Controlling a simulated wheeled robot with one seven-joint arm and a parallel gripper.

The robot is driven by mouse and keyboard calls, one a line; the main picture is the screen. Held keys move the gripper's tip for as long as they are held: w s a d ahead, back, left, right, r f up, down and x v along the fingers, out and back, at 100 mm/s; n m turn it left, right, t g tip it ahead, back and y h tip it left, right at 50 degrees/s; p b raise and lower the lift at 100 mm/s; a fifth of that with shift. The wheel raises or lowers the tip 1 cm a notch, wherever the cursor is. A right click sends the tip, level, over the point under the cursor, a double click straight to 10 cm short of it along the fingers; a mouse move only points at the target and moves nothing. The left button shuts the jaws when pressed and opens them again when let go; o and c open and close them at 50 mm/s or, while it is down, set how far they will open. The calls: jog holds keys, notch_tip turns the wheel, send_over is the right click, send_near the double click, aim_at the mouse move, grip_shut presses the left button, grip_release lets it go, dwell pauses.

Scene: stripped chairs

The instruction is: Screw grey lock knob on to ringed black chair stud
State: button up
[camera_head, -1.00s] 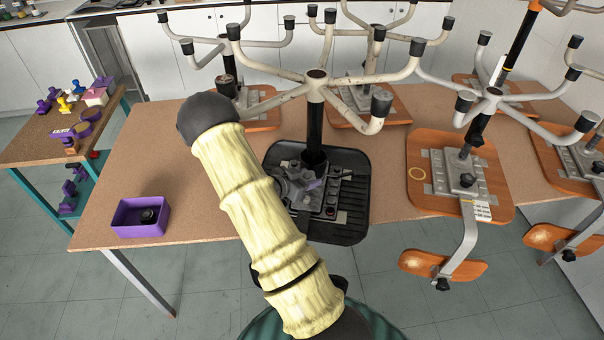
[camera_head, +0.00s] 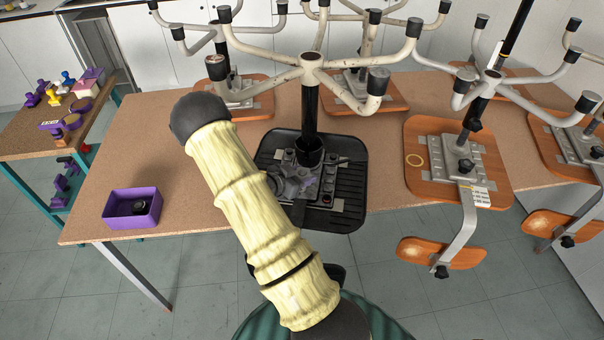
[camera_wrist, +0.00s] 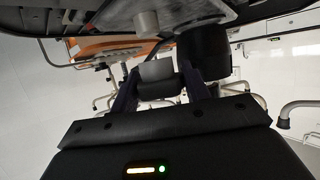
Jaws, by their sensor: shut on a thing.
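My gripper (camera_wrist: 158,80) shows in the wrist view with its two dark fingers closed on a grey, short cylindrical piece, which I take for the grey lock knob (camera_wrist: 156,69). A pale stub (camera_wrist: 147,22) shows beyond it, under a flat plate, apart from the knob in the picture. A thick black cylinder (camera_wrist: 204,52) stands beside the right finger. In the head view the upturned black chair (camera_head: 345,205) lies on the table with a grey mechanism plate. My arm covers part of that area, and I cannot make out the gripper or the ringed stud clearly there.
A purple box (camera_head: 118,222) with a black knob (camera_head: 139,207) stands at the table's left front. An orange chair (camera_head: 420,190) lies to the right. The black chair's post (camera_head: 310,110) and pale legs (camera_head: 265,78) rise close to my arm.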

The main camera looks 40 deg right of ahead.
jog(key=shift+f+b, duration=0.3)
jog(key=shift+f, duration=0.35)
jog(key=shift+f+b, duration=0.8)
jog(key=shift+f, duration=0.45)
dwell(0.6)
jog(key=o, duration=1.1)
jog(key=b+v, duration=0.1)
jog(key=v, duration=1.6)
jog(key=shift+a+r, duration=0.2)
